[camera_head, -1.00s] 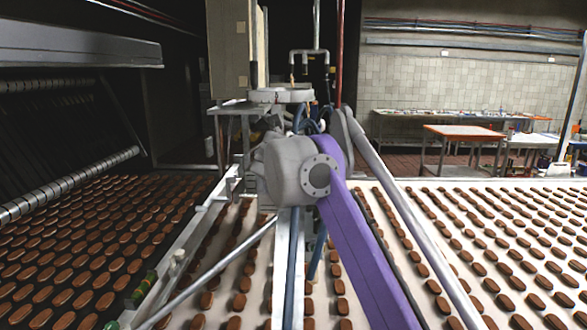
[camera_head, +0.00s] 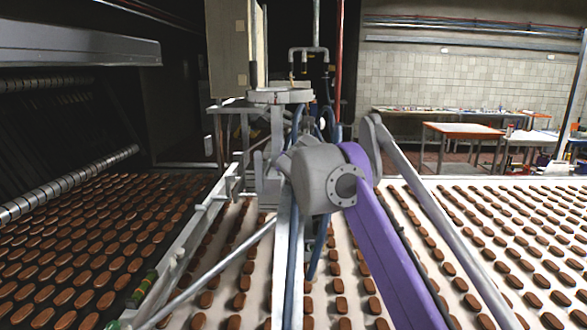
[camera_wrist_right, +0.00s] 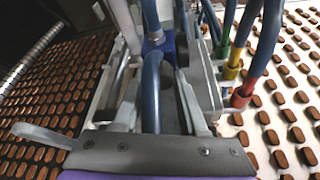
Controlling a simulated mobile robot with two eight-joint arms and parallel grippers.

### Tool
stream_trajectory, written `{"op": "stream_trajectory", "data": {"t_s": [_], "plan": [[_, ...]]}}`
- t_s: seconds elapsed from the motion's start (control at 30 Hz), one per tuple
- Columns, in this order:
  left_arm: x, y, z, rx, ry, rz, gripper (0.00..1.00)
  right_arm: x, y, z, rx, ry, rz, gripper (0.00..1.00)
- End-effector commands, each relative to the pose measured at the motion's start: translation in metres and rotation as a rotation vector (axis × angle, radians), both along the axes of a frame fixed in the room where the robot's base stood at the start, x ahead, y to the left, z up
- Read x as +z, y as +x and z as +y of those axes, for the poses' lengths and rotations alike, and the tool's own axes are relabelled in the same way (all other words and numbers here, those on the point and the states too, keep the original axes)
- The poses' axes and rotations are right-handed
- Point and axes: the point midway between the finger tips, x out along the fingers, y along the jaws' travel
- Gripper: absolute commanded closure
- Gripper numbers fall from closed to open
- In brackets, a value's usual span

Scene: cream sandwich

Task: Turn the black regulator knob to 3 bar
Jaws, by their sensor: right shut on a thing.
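I cannot make out the black regulator knob or its scale in either view. In the head view my right arm reaches forward, and its grey wrist joint hides the area in front of it. In the right wrist view my right gripper (camera_wrist_right: 157,90) points in among the machine's grey metal parts. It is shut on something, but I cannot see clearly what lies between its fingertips. A thick blue hose (camera_wrist_right: 152,85) runs down the middle of that view, by the fingers. My left gripper is not in view.
Blue hoses with green, yellow and red fittings (camera_wrist_right: 238,95) stand close to the right of the gripper. Brown biscuits lie in rows on a white belt (camera_head: 405,195) and a dark belt at left. A grey round plate (camera_head: 281,96) stands behind the arm.

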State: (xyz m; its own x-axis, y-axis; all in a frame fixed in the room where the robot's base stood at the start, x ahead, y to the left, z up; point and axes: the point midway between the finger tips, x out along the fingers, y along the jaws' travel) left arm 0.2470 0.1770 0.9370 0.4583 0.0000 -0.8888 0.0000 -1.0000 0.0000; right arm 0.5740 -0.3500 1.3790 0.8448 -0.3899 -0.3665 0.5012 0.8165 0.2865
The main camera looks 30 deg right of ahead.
Motion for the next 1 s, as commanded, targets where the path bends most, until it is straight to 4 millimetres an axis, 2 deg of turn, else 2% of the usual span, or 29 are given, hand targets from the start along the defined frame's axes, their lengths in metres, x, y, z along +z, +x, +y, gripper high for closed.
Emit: {"op": "stream_trajectory", "data": {"t_s": [0.3,0.8,0.83,0.9,1.0], "plan": [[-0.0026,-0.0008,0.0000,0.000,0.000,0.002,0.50,-0.0007,-0.0004,-0.0009,-0.001,0.099,-0.061,1.00],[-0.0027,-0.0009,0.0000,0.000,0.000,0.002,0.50,-0.0006,-0.0002,-0.0004,0.001,0.115,-0.070,1.00],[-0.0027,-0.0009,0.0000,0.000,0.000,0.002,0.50,-0.0006,-0.0002,-0.0004,0.001,0.115,-0.070,0.53],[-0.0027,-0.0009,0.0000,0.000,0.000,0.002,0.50,-0.0006,-0.0002,-0.0004,0.001,0.115,-0.070,0.46],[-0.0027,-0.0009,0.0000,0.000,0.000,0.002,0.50,-0.0006,-0.0002,-0.0004,0.001,0.115,-0.070,0.46]]}}
